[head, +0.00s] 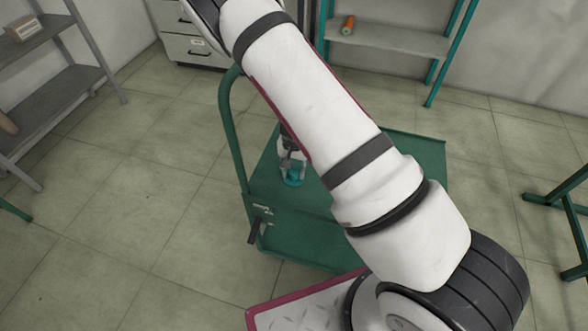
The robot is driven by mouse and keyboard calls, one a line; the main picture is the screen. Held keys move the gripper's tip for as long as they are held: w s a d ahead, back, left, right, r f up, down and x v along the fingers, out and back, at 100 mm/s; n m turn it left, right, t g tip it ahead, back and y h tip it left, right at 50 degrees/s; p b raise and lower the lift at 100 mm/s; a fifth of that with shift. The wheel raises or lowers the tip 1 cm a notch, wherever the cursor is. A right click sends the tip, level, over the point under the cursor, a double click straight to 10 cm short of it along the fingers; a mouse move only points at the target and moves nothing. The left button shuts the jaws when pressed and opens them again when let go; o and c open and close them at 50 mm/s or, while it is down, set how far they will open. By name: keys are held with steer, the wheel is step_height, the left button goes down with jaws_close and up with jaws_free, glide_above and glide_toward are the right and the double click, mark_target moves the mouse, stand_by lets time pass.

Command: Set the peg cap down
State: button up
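A small teal piece (292,178), which may be the peg cap, shows at the left part of the green cart's top (268,186). My gripper (292,165) points down right at this piece, its fingers close about it. The piece is too small in the picture to tell whether the fingers grip it, or whether it touches the cart top. My own white arm crosses the view and hides the upper part of my gripper and much of the cart's middle.
The cart has a tall green push handle (231,125) on its left and a black lever (255,229) on its front. A grey shelf rack (60,100) stands at left. A teal-framed shelf (390,38) with an orange-and-green roll (348,25) stands behind. The tiled floor left is clear.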

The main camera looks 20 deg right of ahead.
steer(key=shift+o, duration=1.1)
step_height(320, 180, up, 12)
steer(key=p, duration=0.2)
step_height(320, 180, up, 12)
steer(key=n+y, duration=0.1)
steer(key=y, duration=0.1)
glide_above(294, 171)
steer(key=s+a, duration=0.3)
steer(key=s, duration=0.1)
steer(key=s+a+r+n+y, duration=0.1)
steer(key=s+r+n+y, duration=0.15)
steer(key=s+r, duration=0.7)
steer(key=s+d+r+n+t+h, duration=0.1)
steer(key=s+r, duration=0.3)
steer(key=s, duration=0.5)
steer(key=s+d+r+n+t+h, duration=0.1)
steer(key=s+d+r+n+h, duration=0.1)
steer(key=s+r, duration=0.3)
steer(key=s+d+h, duration=0.1)
steer(key=s, duration=0.3)
steer(key=shift+d+r+n+t, duration=0.15)
steer(key=shift+d+n+t, duration=0.15)
steer(key=shift+d+n, duration=0.05)
